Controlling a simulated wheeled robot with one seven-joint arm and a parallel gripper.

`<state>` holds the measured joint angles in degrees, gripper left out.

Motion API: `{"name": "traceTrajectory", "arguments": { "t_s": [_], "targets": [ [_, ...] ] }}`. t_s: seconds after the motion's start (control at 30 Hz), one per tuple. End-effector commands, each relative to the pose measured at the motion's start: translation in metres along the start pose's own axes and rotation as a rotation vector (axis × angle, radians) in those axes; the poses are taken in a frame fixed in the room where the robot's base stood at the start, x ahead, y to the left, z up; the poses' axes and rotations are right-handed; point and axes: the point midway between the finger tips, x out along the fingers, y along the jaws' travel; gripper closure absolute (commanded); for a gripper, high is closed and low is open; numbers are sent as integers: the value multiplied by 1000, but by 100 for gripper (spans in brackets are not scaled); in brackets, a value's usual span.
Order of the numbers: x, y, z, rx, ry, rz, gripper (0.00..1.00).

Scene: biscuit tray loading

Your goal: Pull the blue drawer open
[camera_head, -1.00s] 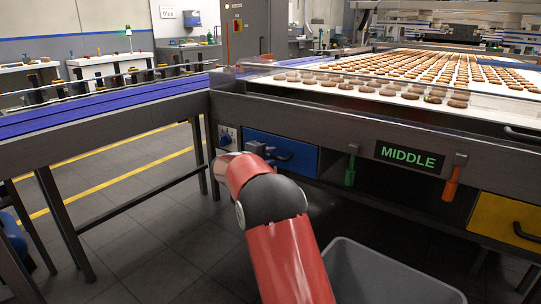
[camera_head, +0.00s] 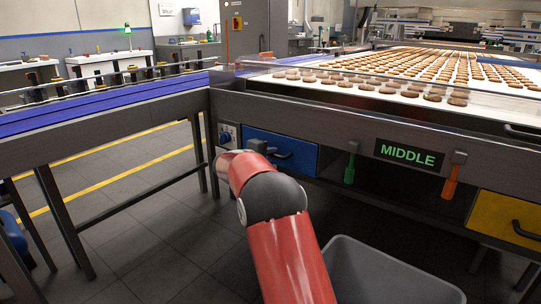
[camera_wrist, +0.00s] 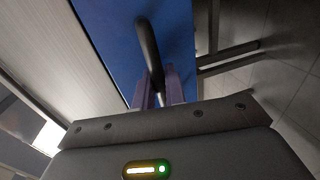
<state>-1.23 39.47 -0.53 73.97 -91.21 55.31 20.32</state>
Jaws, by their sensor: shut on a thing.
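The blue drawer (camera_head: 300,160) sits under the left part of the biscuit conveyor table. Its front looks level with the frame in the head view; I see no clear gap around it. Its dark bar handle (camera_wrist: 148,45) stands out from the blue face in the wrist view, and part of it shows in the head view (camera_head: 283,154). My gripper (camera_wrist: 158,90) is shut on the handle, with a finger on each side of it. In the head view my gripper (camera_head: 262,147) is small and partly hidden by my red arm.
A yellow drawer (camera_head: 500,217) is at the right. A green-handled tool (camera_head: 349,170) and an orange-handled tool (camera_head: 450,184) hang beside the MIDDLE sign (camera_head: 409,156). A grey bin (camera_head: 375,275) stands on the floor below. Biscuits (camera_head: 440,75) lie on the conveyor.

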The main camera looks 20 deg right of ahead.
Motion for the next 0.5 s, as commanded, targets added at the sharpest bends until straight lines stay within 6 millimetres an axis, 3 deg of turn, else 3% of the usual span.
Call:
{"name": "traceTrajectory", "arguments": {
  "t_s": [0.27,0.5],
  "targets": [
    [-32,-12,-1,0,3,1,100],
    [-89,-26,-1,0,4,1,100]
  ]
}}
